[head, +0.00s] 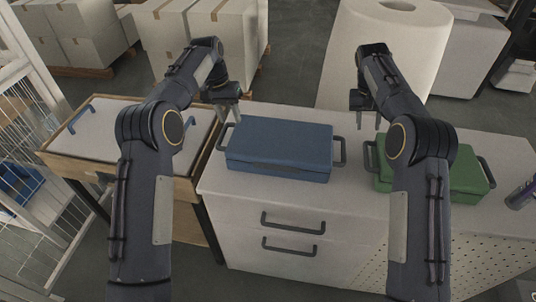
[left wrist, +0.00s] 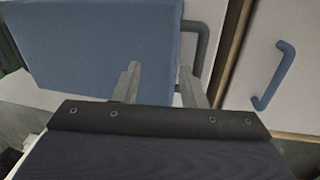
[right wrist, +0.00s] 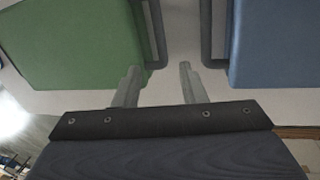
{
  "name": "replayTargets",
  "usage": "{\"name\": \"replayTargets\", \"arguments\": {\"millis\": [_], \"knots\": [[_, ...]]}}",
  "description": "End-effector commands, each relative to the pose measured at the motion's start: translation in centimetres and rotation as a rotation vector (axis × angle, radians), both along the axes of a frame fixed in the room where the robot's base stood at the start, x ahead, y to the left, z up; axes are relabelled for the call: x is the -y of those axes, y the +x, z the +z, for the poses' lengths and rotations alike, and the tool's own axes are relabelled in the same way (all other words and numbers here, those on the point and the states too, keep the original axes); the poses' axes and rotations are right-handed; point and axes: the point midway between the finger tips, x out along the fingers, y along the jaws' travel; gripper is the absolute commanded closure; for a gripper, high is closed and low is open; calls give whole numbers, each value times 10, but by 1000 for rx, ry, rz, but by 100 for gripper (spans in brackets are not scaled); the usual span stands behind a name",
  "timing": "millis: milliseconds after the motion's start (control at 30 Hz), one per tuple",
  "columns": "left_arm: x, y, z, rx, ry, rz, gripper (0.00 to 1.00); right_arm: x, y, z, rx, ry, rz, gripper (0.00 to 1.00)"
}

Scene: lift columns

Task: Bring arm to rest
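My left gripper (head: 232,112) is at the left end of the blue case (head: 278,150), beside its dark left handle. In the left wrist view its two fingers (left wrist: 160,80) stand apart over the blue case (left wrist: 95,45) and near the dark handle (left wrist: 198,45), with nothing gripped. My right gripper (head: 367,118) hangs over the gap between the blue case and the green case (head: 466,176). In the right wrist view its fingers (right wrist: 158,80) are apart and empty, between the handles of the green case (right wrist: 70,45) and blue case (right wrist: 280,45). My right forearm hides part of the green case.
Both cases lie on a white counter (head: 225,185) with dark drawer handles. A wooden-framed table (head: 185,190) with blue handles on its white top adjoins at left. Behind stand pale boxes (head: 165,40) and a large white roll (head: 350,50).

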Motion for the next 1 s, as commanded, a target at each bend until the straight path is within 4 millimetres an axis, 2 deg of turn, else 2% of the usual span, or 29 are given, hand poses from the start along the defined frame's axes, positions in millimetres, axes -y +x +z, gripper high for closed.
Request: {"name": "replayTargets", "arguments": {"millis": [567, 667, 767, 867, 1000], "knots": [[0, 0, 0, 0, 0, 0, 62, 0, 0, 0, 0, 0, 0, 62], [-2, -2, 5, 5, -3, 4, 62, 2, -2, 4, 4, 6, -2, 62], [-13, -10, 23, 22, -15, 23, 62, 12, -12, 20, 19, 37, -5, 62], [-30, -32, 54, 55, -40, 56, 62, 26, -34, 48, 51, 97, -5, 62], [-54, -83, 99, 113, -85, 112, 62, 41, -86, 88, 117, 205, 4, 62]]}}
